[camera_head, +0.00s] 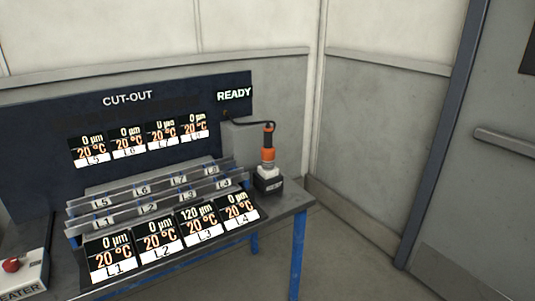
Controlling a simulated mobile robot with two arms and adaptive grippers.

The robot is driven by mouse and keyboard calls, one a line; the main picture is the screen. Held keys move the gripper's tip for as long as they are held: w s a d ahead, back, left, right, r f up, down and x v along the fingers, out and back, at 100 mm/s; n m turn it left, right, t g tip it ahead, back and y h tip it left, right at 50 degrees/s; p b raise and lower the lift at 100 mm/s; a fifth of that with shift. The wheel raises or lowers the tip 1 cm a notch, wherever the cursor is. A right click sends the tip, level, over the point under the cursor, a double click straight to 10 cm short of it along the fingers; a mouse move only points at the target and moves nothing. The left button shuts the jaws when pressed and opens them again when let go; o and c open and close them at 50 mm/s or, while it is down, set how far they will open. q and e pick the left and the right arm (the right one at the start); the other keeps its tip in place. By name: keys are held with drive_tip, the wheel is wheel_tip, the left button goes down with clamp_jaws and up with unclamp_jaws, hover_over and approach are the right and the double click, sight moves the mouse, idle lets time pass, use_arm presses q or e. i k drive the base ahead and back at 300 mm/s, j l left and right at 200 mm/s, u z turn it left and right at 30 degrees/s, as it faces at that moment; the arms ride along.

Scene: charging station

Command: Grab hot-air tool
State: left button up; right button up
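The hot-air tool (268,148) stands upright at the right end of the workbench. It has an orange body, a dark upper part and a white lower part. It rests in a dark, box-like holder (268,182) with a pale label. A black cable runs from its top to a grey box behind it. Neither of my grippers shows in the head view.
The bench (291,201) has blue legs and carries slotted racks labelled L1 to L8 and several displays. A dark "CUT-OUT" panel (50,125) stands behind. A heater box with a red button (12,265) is at lower left. A grey door (485,190) is at right; floor before it is clear.

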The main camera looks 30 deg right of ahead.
sight(268, 152)
drive_tip(key=i+l, duration=0.1)
drive_tip(key=i+l+z, duration=0.1)
drive_tip(key=i+z, duration=0.7)
drive_tip(key=i, duration=0.1)
